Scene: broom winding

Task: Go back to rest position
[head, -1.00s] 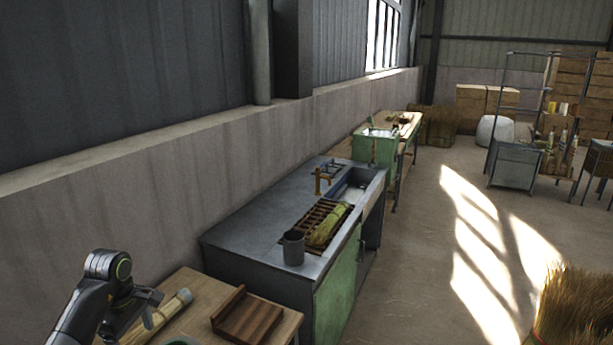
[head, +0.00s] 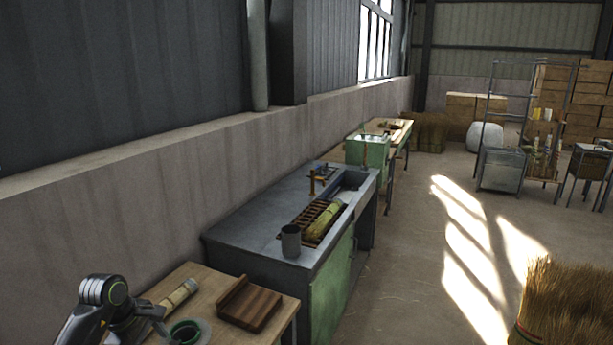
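My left arm comes in at the lower left, and its gripper (head: 145,318) is over the near wooden table (head: 205,274). It is close to a pale rod-like piece (head: 178,294) lying on that table; I cannot tell whether they touch. The fingers are small and dark, so open or shut is unclear. A green ring-shaped roll (head: 188,331) and a brown wooden block with a raised edge (head: 250,304) lie to its right. My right gripper is not in view.
A metal sink bench (head: 258,232) with a grey cup (head: 290,241) and a straw bundle (head: 323,220) on a rack stands beyond the table. Large straw bundles (head: 565,305) stand at the lower right. The floor (head: 410,250) between them is clear.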

